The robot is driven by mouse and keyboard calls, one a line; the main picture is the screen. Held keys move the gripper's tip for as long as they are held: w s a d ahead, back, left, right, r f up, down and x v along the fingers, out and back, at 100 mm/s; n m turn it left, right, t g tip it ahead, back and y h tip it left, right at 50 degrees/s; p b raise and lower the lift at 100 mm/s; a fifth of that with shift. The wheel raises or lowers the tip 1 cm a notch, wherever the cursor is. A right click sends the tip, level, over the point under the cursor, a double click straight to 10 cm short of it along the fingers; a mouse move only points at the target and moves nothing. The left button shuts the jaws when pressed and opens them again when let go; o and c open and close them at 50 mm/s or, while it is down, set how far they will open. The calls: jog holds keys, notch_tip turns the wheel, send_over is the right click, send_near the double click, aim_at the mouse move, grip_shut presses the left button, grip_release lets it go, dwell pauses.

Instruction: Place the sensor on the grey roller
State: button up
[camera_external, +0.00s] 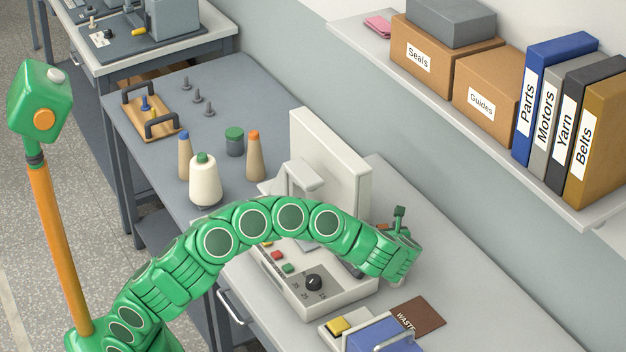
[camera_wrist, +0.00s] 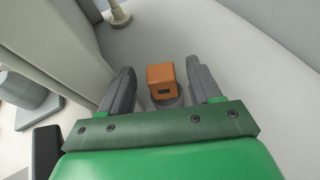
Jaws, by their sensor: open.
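An orange block with a small dark slot (camera_wrist: 161,75), which looks like the sensor, stands in the wrist view on a grey rounded part (camera_wrist: 171,101). I cannot tell whether that grey part is the grey roller. My gripper (camera_wrist: 160,66) is open, with one grey finger on each side of the block and gaps showing between. In the external view my gripper (camera_external: 402,252) is at the right end of the light grey machine (camera_external: 335,165). A small orange-brown bit (camera_external: 383,227) shows just behind it. The fingers are mostly hidden there.
A control panel with a black knob (camera_external: 314,283) lies below my arm. A blue bin (camera_external: 385,338) and a brown waste mat (camera_external: 418,315) are at the front. Cones and a wooden tray (camera_external: 140,105) stand on the left table. A shelf (camera_external: 450,115) overhangs at right.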

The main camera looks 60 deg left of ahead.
jog(key=v, duration=0.9)
jog(key=shift+s+d+r, duration=0.15)
jog(key=shift+d, duration=0.2)
